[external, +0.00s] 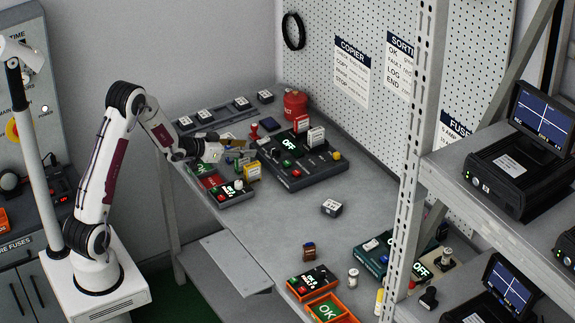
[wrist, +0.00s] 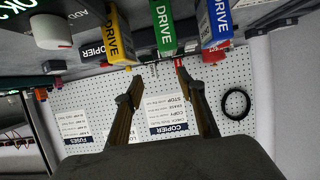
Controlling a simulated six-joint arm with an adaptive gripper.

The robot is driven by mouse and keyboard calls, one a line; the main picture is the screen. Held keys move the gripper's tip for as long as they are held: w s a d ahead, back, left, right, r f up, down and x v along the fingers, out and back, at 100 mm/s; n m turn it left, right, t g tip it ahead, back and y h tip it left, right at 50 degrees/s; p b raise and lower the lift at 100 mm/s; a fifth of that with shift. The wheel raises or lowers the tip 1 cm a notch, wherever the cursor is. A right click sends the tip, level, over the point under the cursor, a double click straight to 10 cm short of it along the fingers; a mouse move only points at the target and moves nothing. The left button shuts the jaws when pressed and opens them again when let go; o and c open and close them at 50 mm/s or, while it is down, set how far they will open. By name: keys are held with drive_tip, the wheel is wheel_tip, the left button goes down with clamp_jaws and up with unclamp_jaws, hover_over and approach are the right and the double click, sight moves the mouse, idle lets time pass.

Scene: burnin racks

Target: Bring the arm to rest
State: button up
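My arm (external: 95,175) stands at the left on its white base and reaches over the near-left part of the bench (external: 265,225). My gripper (external: 225,143) is at the bench's left end, close to the small coloured blocks. In the wrist view, which is upside down, the two fingers of my gripper (wrist: 158,72) are spread apart with nothing between them. A yellow DRIVE block (wrist: 119,38), a green DRIVE block (wrist: 163,25) and a blue DRIVE block (wrist: 213,22) show just past the fingertips. I cannot tell the exact gap between fingers and blocks.
A large dark console (external: 300,170) lies right of my gripper, with a red canister (external: 295,104) behind it. A smaller panel (external: 230,193) lies below my gripper. A metal rack post (external: 412,150) stands at the right. The bench middle is mostly clear around one small block (external: 331,208).

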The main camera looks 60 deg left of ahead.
drive_tip(key=s+d+r+g+y, duration=0.1)
drive_tip(key=s+d+r+g, duration=0.1)
drive_tip(key=s+d+r, duration=0.35)
drive_tip(key=s+d+r+g+y, duration=0.2)
drive_tip(key=s+d+r, duration=0.1)
drive_tip(key=s+r, duration=0.6)
drive_tip(key=s+d+g+h, duration=0.1)
drive_tip(key=s+d, duration=0.3)
drive_tip(key=s, duration=0.4)
drive_tip(key=s+d+g+h, duration=0.1)
drive_tip(key=s+d, duration=0.3)
drive_tip(key=s, duration=0.5)
drive_tip(key=s+d+g+h, duration=0.1)
drive_tip(key=s+d, duration=0.3)
drive_tip(key=s, duration=0.5)
drive_tip(key=shift+s+d+f+g, duration=0.25)
drive_tip(key=shift+f+g, duration=0.05)
drive_tip(key=shift+g, duration=0.2)
idle(1.8)
